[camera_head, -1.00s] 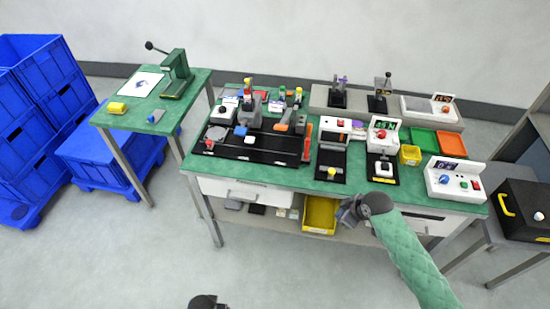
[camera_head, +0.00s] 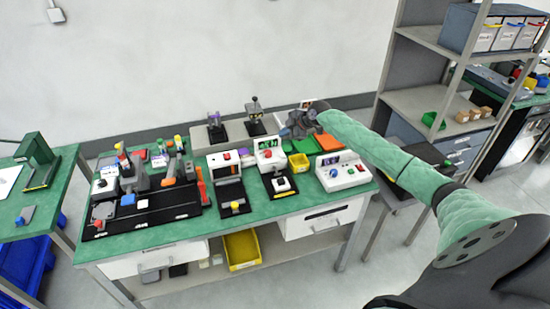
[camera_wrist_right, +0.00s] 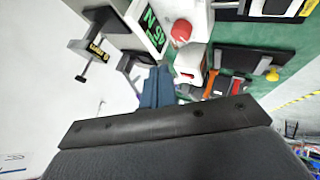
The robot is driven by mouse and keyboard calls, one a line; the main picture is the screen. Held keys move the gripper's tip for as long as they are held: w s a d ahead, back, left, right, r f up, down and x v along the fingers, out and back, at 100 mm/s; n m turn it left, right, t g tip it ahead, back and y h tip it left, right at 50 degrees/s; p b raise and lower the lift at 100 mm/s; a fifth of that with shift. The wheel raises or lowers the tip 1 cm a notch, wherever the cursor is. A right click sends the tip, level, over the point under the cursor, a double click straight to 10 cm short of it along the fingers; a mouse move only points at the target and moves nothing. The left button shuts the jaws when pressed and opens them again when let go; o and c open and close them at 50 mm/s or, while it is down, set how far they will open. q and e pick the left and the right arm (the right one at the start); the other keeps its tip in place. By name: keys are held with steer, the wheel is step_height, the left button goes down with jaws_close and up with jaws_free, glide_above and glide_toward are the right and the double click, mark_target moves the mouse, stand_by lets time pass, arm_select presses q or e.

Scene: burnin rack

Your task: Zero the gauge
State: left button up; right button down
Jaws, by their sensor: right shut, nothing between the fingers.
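A white box with a lit green display and a red button (camera_head: 269,153), which looks like the gauge, stands on the green bench; a black base with a white block is in front of it. In the right wrist view, its green digits (camera_wrist_right: 153,33) and red button (camera_wrist_right: 181,31) show at the top, the digits turned sideways. My right gripper (camera_head: 287,132) is shut and empty, above the bench behind and to the right of that box. Its closed fingertips (camera_wrist_right: 157,72) point towards the box; I cannot tell the exact gap. My left gripper is out of view.
A white box with a dark display and knobs (camera_head: 342,171) stands to the right. A yellow bin (camera_head: 299,162) and green and orange trays (camera_head: 326,143) lie under or near my right arm. A black fixture board (camera_head: 150,212) is at left. Shelves (camera_head: 440,105) stand at right.

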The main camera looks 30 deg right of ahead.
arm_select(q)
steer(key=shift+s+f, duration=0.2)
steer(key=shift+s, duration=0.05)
arm_select(e)
steer(key=shift+w+d+r, duration=0.2)
steer(key=shift+d+r, duration=0.2)
steer(key=shift+f, duration=0.15)
steer(key=b, duration=0.2)
glide_above(282, 155)
steer(key=f, duration=0.4)
steer(key=d+f, duration=0.1)
steer(key=f, duration=0.1)
steer(key=shift+s+f, duration=0.1)
steer(key=shift+s, duration=0.2)
steer(key=shift+f+b, duration=0.6)
steer(key=shift+f, duration=0.2)
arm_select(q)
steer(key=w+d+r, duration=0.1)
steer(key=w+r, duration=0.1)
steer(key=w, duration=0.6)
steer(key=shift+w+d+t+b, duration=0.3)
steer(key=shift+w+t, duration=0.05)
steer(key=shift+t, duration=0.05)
arm_select(e)
steer(key=shift+f, duration=0.4)
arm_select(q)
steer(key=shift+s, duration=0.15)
